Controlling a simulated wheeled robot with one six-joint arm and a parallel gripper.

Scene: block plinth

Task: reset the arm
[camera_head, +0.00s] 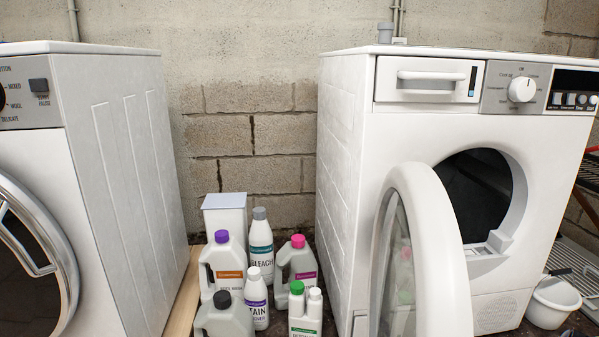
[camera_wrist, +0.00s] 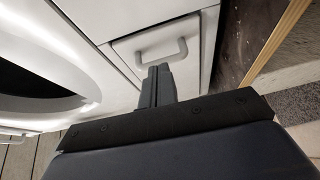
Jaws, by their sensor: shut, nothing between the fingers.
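My gripper (camera_wrist: 158,68) shows in the wrist view, shut and empty, its dark fingers together. Beyond the fingertips is a white panel with a pale handle (camera_wrist: 163,52); I cannot tell whether the fingers touch it. A round dark opening (camera_wrist: 25,92) of a white machine lies to the left in that view. My gripper and arm do not show in the head view. There, the white machine on the right (camera_head: 345,190) has its round door (camera_head: 425,250) swung open and its top drawer (camera_head: 425,78) looks closed.
Another white machine (camera_head: 120,180) stands at the left. Between the machines stand several bottles, including bleach (camera_head: 261,245) and a purple-capped jug (camera_head: 223,265), and a white box (camera_head: 224,215). A white tub (camera_head: 553,302) sits at the right. A wooden edge (camera_wrist: 275,45) runs at the wrist view's right.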

